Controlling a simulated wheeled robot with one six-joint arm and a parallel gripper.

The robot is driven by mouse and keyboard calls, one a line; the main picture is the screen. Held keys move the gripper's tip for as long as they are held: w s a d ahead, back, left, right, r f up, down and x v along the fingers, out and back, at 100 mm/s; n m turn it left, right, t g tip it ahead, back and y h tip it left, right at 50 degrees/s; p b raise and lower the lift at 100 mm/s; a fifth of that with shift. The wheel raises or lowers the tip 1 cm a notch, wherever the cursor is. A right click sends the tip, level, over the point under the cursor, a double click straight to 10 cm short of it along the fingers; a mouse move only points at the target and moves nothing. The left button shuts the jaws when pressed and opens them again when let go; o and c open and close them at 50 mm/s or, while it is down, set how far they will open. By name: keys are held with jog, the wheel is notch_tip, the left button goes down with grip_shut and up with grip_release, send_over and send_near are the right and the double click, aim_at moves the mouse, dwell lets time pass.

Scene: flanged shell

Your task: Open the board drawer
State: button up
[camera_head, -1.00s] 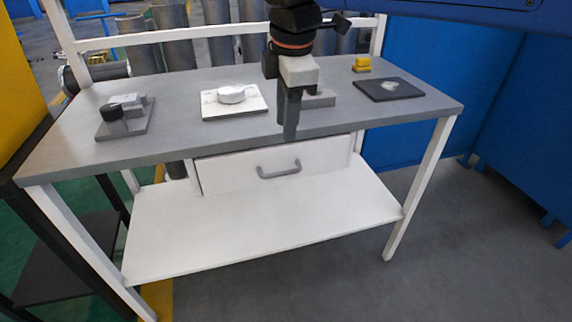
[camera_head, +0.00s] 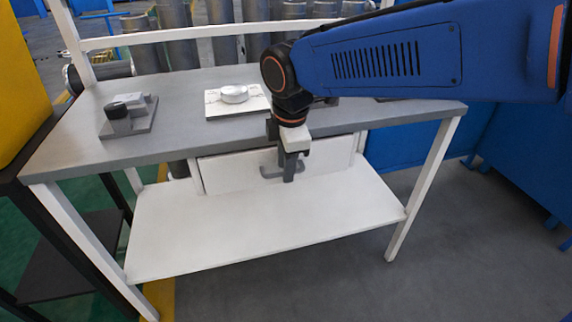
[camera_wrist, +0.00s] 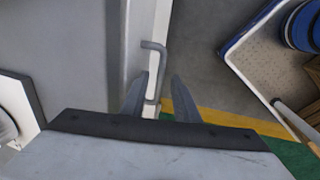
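The white drawer (camera_head: 228,174) hangs under the grey bench top and looks shut. Its grey bar handle (camera_head: 268,173) is on the front, partly hidden behind my gripper. My gripper (camera_head: 288,180) points down in front of the drawer at handle height. In the wrist view the handle (camera_wrist: 163,62) runs between the two fingers of my gripper (camera_wrist: 160,80). The fingers are apart, with a gap on the right side of the bar. The left finger is close to the bar; I cannot tell whether it touches.
The bench top (camera_head: 180,134) carries a grey block fixture (camera_head: 130,114) and a white plate with a round part (camera_head: 235,95). A white lower shelf (camera_head: 250,225) lies below the drawer. A black stand (camera_head: 75,260) is at the left. Floor in front is clear.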

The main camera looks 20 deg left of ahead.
grip_shut()
jog(key=shift+s, duration=0.1)
jog(key=s+d, duration=0.6)
jog(key=s, duration=0.4)
jog(key=s+d, duration=0.6)
jog(key=s, duration=0.4)
jog(key=shift+d, duration=0.2)
jog(key=shift+s, duration=0.1)
grip_release()
jog(key=shift+r, duration=0.1)
notch_tip(320, 180, up, 17)
jog(key=s+d, duration=0.1)
jog(key=s, duration=0.2)
jog(key=shift+d, duration=0.4)
